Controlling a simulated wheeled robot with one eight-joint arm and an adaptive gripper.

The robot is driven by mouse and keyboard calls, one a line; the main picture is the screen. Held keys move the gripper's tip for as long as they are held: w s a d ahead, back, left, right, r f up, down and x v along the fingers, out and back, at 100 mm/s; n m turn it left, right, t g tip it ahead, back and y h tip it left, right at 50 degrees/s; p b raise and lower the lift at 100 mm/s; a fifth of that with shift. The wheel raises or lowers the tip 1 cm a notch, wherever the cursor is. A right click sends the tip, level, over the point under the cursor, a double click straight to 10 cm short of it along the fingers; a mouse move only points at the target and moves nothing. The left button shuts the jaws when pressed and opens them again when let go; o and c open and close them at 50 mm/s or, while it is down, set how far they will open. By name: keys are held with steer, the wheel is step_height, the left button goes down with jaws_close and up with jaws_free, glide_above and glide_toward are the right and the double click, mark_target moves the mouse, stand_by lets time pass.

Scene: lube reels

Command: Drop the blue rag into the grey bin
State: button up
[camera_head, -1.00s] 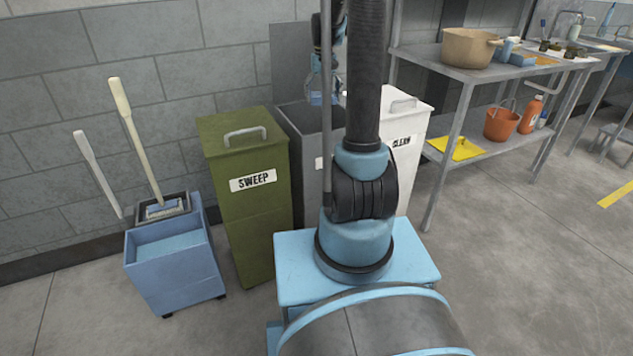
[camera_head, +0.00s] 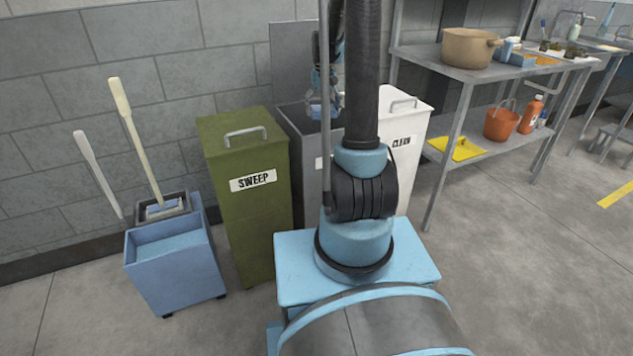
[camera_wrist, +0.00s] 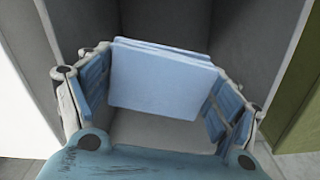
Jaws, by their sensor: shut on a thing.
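The blue rag (camera_wrist: 160,82) is a pale, folded, square pad between the fingers of my gripper (camera_wrist: 155,98) in the wrist view. My gripper is shut on it. Grey walls of the grey bin (camera_wrist: 268,35) surround them in that view. In the head view, the grey bin (camera_head: 308,160) stands open between two other bins, its lid (camera_head: 292,60) raised against the wall. My gripper (camera_head: 322,108) is at the bin's mouth, partly hidden behind my arm. I cannot make out the rag clearly there.
A green SWEEP bin (camera_head: 245,205) stands close on the left, and a white CLEAN bin (camera_head: 408,140) on the right, both lidded. A blue mop cart (camera_head: 175,275) is further left. A metal shelf table (camera_head: 440,66) with a pot (camera_head: 468,48) stands right.

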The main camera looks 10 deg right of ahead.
steer(key=o, duration=1.1)
steer(key=shift+r, duration=5.95)
